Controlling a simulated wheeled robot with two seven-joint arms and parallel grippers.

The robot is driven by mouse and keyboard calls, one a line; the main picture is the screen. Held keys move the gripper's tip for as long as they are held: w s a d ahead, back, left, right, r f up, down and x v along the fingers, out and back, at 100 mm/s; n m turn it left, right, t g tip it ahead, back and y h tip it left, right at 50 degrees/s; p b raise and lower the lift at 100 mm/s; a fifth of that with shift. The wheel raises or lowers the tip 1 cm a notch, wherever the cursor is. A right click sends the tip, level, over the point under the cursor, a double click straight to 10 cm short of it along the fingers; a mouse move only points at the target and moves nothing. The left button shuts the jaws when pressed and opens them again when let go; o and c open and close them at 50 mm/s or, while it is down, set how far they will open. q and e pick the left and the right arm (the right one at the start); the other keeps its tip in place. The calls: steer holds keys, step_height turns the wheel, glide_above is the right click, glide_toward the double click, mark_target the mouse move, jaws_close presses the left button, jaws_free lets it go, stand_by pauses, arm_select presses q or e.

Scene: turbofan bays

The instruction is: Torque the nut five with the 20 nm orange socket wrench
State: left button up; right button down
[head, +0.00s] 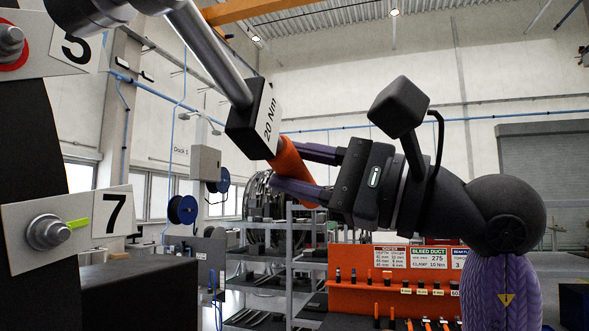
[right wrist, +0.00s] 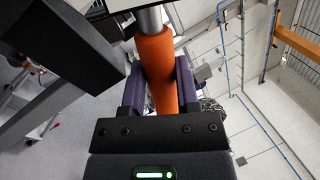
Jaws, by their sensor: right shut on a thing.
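The 20 Nm socket wrench has an orange handle (head: 290,160), a black box marked "20 Nm" and a silver shaft rising to the upper left. A dark head at its far end is partly cut off by the top edge. My right gripper (head: 288,168) is shut on the orange handle, which also shows between its purple fingers in the right wrist view (right wrist: 155,70). Nut five (head: 10,40), silver with a red ring, is at the upper left beside the "5" plate. The wrench head appears right of it; the socket's contact with it cannot be seen. My left gripper is not in view.
Nut seven (head: 48,232), with a green mark, sits below on a bracket beside its "7" plate. A dark curved structure (head: 35,140) carries both brackets. An orange tool rack (head: 385,290) and a grey shelf (head: 290,250) stand behind, below my right arm.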

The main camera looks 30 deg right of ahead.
steer(key=shift+w+a+p, duration=0.45)
steer(key=shift+w+a, duration=0.2)
steer(key=shift+w, duration=0.15)
steer(key=w+a+p, duration=0.1)
steer(key=w+a, duration=0.1)
steer(key=shift+w, duration=0.35)
steer(key=shift+w+a+p, duration=0.4)
steer(key=shift+w+a, duration=0.4)
steer(key=shift+w, duration=0.1)
stand_by(1.2)
steer(key=shift+s+a+f+m+h+b, duration=0.15)
steer(key=shift+a+f+m+b, duration=0.05)
steer(key=shift+f+m+b, duration=0.25)
steer(key=shift+s+a+f+m+h+b, duration=0.15)
steer(key=shift+f+m+b, duration=0.2)
steer(key=shift+f+b, duration=0.2)
